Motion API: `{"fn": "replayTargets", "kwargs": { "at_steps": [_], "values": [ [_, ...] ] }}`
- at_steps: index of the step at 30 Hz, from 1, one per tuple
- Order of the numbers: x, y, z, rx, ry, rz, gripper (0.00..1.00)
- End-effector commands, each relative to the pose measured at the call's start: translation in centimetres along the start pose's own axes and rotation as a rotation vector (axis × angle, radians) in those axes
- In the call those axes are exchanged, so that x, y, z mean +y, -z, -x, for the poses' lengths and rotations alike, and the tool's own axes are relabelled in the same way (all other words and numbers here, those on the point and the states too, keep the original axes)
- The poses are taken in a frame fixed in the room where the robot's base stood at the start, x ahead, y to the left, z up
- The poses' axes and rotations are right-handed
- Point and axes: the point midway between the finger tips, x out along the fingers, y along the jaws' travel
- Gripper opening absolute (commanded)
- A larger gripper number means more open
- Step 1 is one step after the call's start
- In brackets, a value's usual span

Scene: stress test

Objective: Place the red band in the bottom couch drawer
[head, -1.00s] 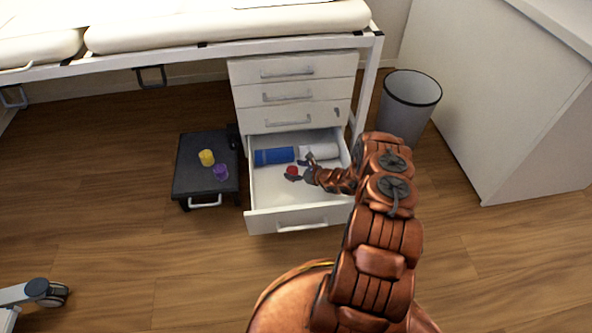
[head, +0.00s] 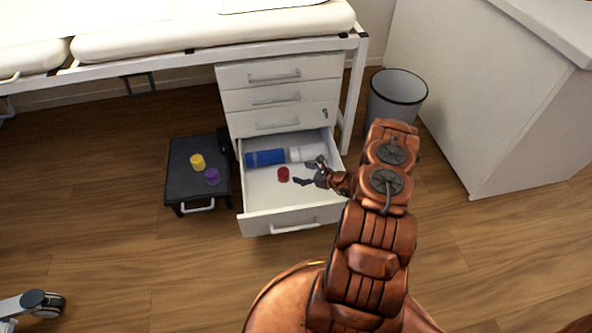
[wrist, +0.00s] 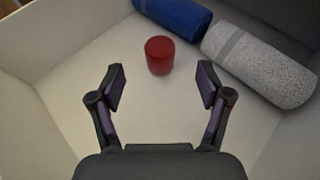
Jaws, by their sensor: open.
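The red band (head: 283,174), a small rolled cylinder, stands on the floor of the open bottom drawer (head: 262,212) under the couch. It also shows in the wrist view (wrist: 159,55), just beyond my fingertips and apart from them. My gripper (head: 309,172) is open and empty, inside the drawer's outline to the right of the red band. In the wrist view my gripper (wrist: 160,85) has its two fingers spread wide with bare drawer floor between them.
A blue roll (head: 265,158) and a white roll (head: 306,153) lie at the drawer's back. A black step stool (head: 183,183) at left holds a yellow band (head: 197,162) and a purple band (head: 212,177). A bin (head: 397,92) stands right of the drawers. Floor in front is clear.

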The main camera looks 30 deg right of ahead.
Motion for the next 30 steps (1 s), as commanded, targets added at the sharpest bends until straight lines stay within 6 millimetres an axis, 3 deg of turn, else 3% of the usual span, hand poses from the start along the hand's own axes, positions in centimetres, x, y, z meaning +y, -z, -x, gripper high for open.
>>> {"fn": "replayTargets", "kwargs": {
  "at_steps": [4,11,14,17,24,30],
  "values": [
    [0.0,0.0,1.8,0.002,0.001,-0.003,0.77],
    [0.5,-0.9,2.5,-0.003,-0.020,0.014,0.77],
    [1.4,-3.2,1.9,-0.013,-0.069,0.059,0.77],
    [3.1,-7.0,1.3,-0.030,-0.144,0.131,0.77],
    [9.0,-15.7,0.7,-0.066,-0.354,0.317,0.77],
    [14.7,-21.8,1.5,-0.089,-0.528,0.476,0.77]
  ]
}}
